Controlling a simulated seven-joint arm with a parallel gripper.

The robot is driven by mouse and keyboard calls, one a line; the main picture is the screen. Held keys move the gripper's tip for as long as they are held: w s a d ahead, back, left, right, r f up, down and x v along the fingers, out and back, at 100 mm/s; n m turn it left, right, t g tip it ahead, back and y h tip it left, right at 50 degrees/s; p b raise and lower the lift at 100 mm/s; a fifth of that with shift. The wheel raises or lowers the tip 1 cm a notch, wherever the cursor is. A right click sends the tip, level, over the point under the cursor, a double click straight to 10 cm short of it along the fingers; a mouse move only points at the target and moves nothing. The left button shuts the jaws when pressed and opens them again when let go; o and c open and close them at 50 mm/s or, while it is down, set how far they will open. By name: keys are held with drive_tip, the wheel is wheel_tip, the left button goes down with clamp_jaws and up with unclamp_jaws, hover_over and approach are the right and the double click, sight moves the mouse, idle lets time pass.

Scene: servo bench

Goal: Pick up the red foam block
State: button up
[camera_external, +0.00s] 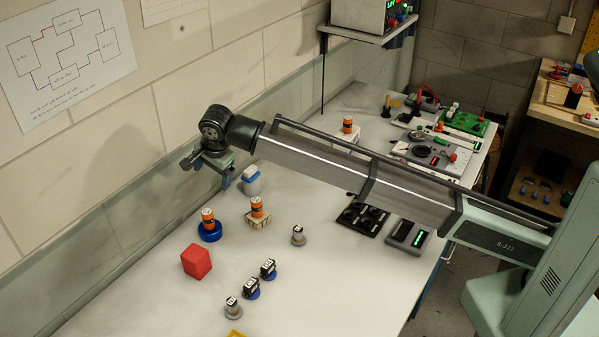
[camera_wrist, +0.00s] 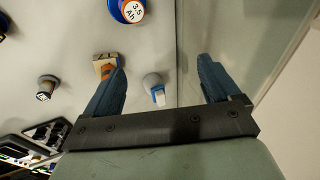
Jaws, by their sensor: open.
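The red foam block (camera_external: 196,261) sits on the white bench at the left in the external view, in front of an orange cylinder on a blue base. It does not show in the wrist view. My gripper (camera_external: 204,170) is up near the wall, behind and above the block and apart from it. In the wrist view my gripper (camera_wrist: 165,85) has its two blue fingers spread wide. Nothing is between the fingertips at their height; a small white-and-blue container (camera_wrist: 154,88) shows on the bench below, between them.
An orange cylinder on a blue base (camera_external: 208,226) stands close behind the block. Another orange cylinder on a wooden block (camera_external: 257,212) is to its right. Several small dark items on round bases (camera_external: 268,270) stand to the right front. The wall runs along the bench's back edge.

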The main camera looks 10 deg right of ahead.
sight(195, 251)
drive_tip(key=s+a+f+g, duration=0.1)
drive_tip(key=s+a+g, duration=0.2)
drive_tip(key=s, duration=0.4)
drive_tip(key=s+a+f+g, duration=0.2)
drive_tip(key=s+a, duration=0.1)
drive_tip(key=s, duration=0.4)
drive_tip(key=shift+h, duration=0.3)
drive_tip(key=f, duration=0.7)
drive_tip(key=shift+s+a+f, duration=0.25)
drive_tip(key=shift+s, duration=0.05)
drive_tip(key=shift+s+a+f, duration=0.1)
drive_tip(key=shift+a+f, duration=0.15)
drive_tip(key=shift+f, duration=1.3)
drive_tip(key=shift+s+a+f, duration=0.1)
drive_tip(key=shift+a+f, duration=0.1)
drive_tip(key=shift+f, duration=1.3)
drive_tip(key=c, duration=1)
drive_tip(key=shift+c, duration=0.2)
drive_tip(key=shift+r, duration=0.15)
